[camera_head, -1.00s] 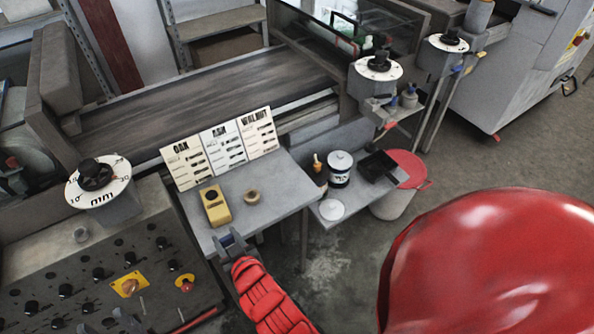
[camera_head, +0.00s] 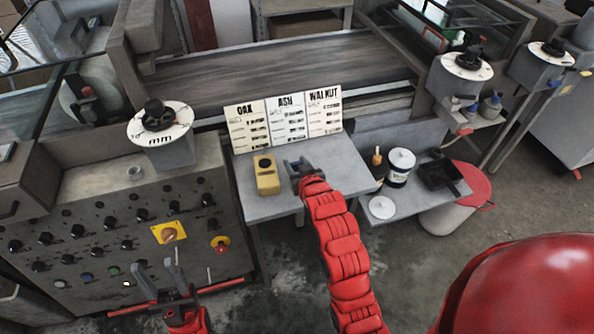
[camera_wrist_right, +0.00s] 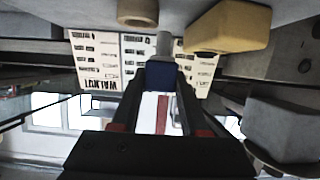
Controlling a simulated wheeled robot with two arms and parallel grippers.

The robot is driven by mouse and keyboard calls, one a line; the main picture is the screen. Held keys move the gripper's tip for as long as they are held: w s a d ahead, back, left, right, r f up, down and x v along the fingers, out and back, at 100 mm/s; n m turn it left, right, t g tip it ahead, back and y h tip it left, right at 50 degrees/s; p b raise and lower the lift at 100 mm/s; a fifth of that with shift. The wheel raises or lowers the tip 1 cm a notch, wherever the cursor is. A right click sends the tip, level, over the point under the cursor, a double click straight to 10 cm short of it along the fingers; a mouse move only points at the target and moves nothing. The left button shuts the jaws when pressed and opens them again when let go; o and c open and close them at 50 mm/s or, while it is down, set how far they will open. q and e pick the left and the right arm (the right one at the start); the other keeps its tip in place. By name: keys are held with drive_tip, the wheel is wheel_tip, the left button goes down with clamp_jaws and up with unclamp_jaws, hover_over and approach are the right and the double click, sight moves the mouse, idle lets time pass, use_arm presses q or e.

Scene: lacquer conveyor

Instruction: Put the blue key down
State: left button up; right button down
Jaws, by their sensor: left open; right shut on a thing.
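The blue key (camera_wrist_right: 160,76) is a dark blue block with a grey shaft, seen between the fingers in the right wrist view. My right gripper (camera_head: 299,168) is shut on it, over the small grey table (camera_head: 310,190), just right of the yellow block (camera_head: 266,174). In the head view the fingers mostly hide the key, and I cannot tell whether it touches the table. My left gripper (camera_head: 176,277) is open and empty, low in front of the control panel (camera_head: 120,235).
Oak, ash and walnut cards (camera_head: 285,120) stand at the table's back. A tan ring (camera_wrist_right: 137,12) lies near the key in the wrist view. A lower shelf at right holds a white tin (camera_head: 400,168), a bottle (camera_head: 377,163) and a black tray (camera_head: 438,175).

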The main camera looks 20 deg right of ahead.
sight(297, 172)
drive_tip(key=shift+w+d+f, duration=0.15)
drive_tip(key=shift+f, duration=0.15)
wheel_tip(297, 172, down, 3)
drive_tip(key=shift+r+p, duration=0.15)
drive_tip(key=shift+p, duration=0.55)
drive_tip(key=shift+f, duration=0.25)
drive_tip(key=shift+c, duration=2.1)
unclamp_jaws()
